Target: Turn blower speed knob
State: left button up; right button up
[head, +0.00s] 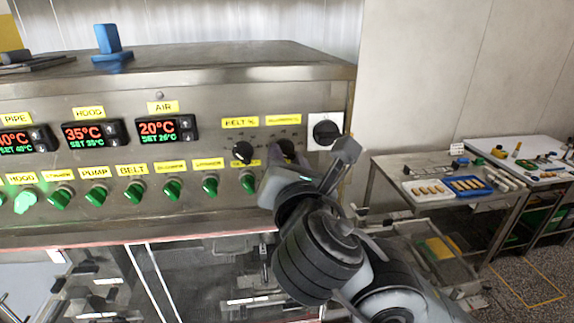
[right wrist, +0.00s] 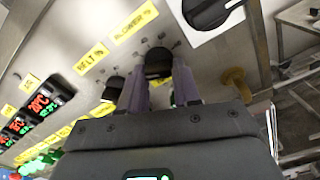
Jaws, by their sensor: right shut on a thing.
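The blower speed knob (head: 287,146) is a black round knob on the steel control panel (head: 225,75), below the yellow blower label (head: 283,120). In the right wrist view the knob (right wrist: 158,61) shows between the fingertips, under the label ending in a percent sign. My right gripper (right wrist: 160,80) is shut on this knob, one finger on each side. In the head view my right gripper (head: 283,160) partly covers the knob, and its fingertips are hard to see. My left gripper is in neither view.
The black belt knob (head: 242,152) sits close on the left. A larger black rotary switch (head: 326,132) on a white plate is close on the right. Green switches (head: 134,190) line the panel below. A table with trays (head: 430,188) stands at the right.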

jog(key=shift+a+r+m+b, duration=0.1)
jog(key=shift+m+b, duration=1.4)
jog(key=shift+m, duration=1.7)
jog(key=shift+r+m+b, duration=0.1)
jog(key=shift+m+b, duration=1.35)
jog(key=shift+m, duration=1.75)
jog(key=o, duration=1.1)
jog(key=shift+c, duration=0.2)
jog(key=shift+s, duration=0.15)
